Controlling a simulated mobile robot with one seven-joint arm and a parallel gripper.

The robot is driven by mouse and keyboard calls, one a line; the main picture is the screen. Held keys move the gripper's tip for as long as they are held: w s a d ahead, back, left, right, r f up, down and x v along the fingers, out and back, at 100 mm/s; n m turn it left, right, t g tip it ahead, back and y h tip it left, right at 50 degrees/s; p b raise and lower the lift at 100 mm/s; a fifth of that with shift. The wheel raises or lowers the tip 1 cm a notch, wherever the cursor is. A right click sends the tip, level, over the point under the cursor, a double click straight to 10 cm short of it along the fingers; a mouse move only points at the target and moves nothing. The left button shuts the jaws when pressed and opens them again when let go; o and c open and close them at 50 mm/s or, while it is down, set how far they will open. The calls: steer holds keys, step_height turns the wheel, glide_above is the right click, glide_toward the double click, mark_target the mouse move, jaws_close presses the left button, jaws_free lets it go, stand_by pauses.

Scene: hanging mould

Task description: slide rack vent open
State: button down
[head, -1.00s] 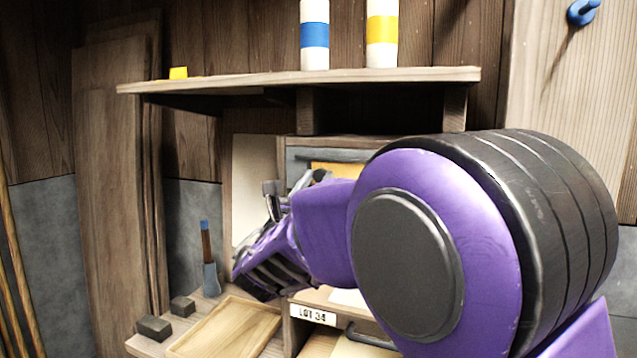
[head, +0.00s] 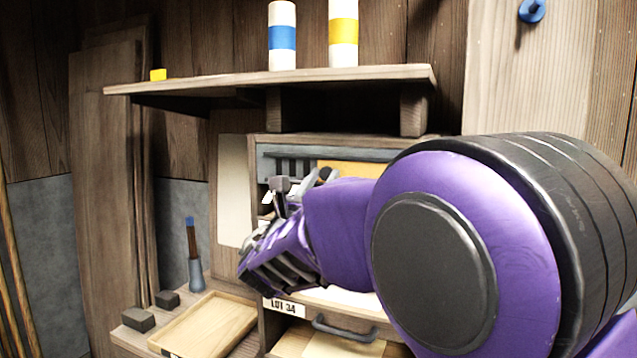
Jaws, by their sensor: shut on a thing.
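The rack vent (head: 291,165) is a grey strip at the top of the wooden rack, with dark upright slots showing at its left part. A yellow-orange panel (head: 345,167) lies to the right of the slots, partly behind my arm. My gripper (head: 302,182) is at the vent's lower edge, in front of the rack. It is shut on a part of the vent; the grip itself is mostly hidden by the fingers and my purple wrist.
A shelf (head: 300,80) with a blue-banded bottle (head: 282,36) and a yellow-banded bottle (head: 343,34) juts out above. Below are a drawer handle (head: 342,331), a "LOT 34" label (head: 284,307), a wooden tray (head: 207,322) and a brush (head: 193,250).

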mark_target(348, 168)
steer(key=shift+s+d+f+b, duration=0.1)
steer(key=shift+s+d+b, duration=0.2)
steer(key=shift+d, duration=0.5)
steer(key=shift+s+d+b, duration=0.15)
steer(key=shift+s+d, duration=0.15)
steer(key=shift+d, duration=0.6)
steer(key=c, duration=0.5)
jaws_free()
steer(key=shift+s, duration=0.1)
steer(key=shift+c, duration=0.2)
steer(key=shift+s, duration=0.15)
steer(key=b+v, duration=0.1)
steer(key=v, duration=1.6)
